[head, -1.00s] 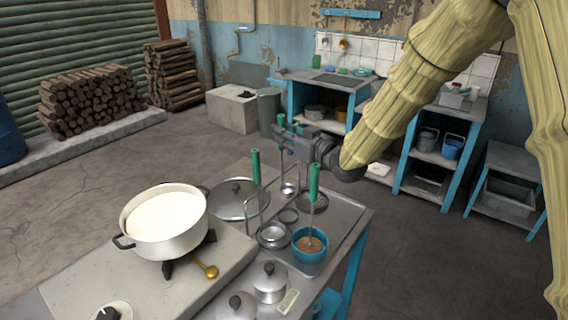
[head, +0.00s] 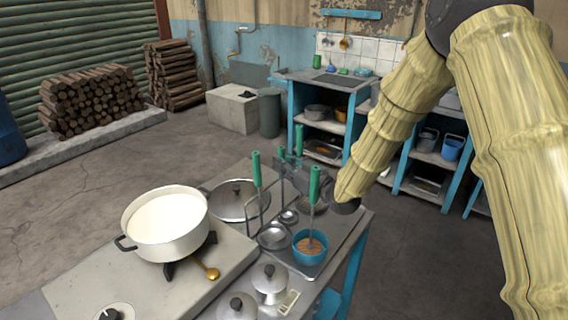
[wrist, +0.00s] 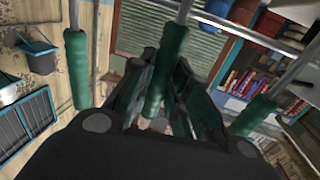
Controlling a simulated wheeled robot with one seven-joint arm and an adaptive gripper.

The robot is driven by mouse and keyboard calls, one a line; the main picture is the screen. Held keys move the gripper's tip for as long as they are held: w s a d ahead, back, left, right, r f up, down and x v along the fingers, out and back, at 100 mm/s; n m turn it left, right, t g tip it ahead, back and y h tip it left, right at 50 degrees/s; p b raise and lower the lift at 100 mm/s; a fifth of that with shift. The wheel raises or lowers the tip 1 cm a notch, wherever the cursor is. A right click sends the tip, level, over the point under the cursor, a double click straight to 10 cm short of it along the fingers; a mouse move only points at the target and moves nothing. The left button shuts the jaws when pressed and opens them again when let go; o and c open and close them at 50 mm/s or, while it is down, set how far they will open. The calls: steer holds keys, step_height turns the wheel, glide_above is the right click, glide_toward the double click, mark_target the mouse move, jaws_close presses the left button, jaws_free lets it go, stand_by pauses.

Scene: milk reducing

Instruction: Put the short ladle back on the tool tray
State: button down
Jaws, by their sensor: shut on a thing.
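My gripper (head: 302,172) is at the back of the tool tray (head: 340,238), partly hidden behind a front green handle. It is shut on the green handle of the short ladle (head: 299,140), which stands roughly upright. In the wrist view this green handle (wrist: 166,68) rises between the dark fingers (wrist: 152,108). The ladle's lower end is hard to make out among the rack and dishes, so I cannot tell whether it touches the tray.
Other green-handled tools (head: 257,168) (head: 314,184) stand close by; one is in a blue cup (head: 309,252). A wire rack, metal dishes (head: 274,236) and lidded pots (head: 269,283) crowd the tray area. A milk pot (head: 165,240) is on the stove at left.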

steer(key=shift+f, duration=0.1)
steer(key=c, duration=1.3)
jaws_free()
steer(key=shift+c, duration=0.2)
steer(key=shift+r, duration=0.2)
steer(key=b+v, duration=0.2)
steer(key=v, duration=1)
steer(key=shift+f, duration=0.1)
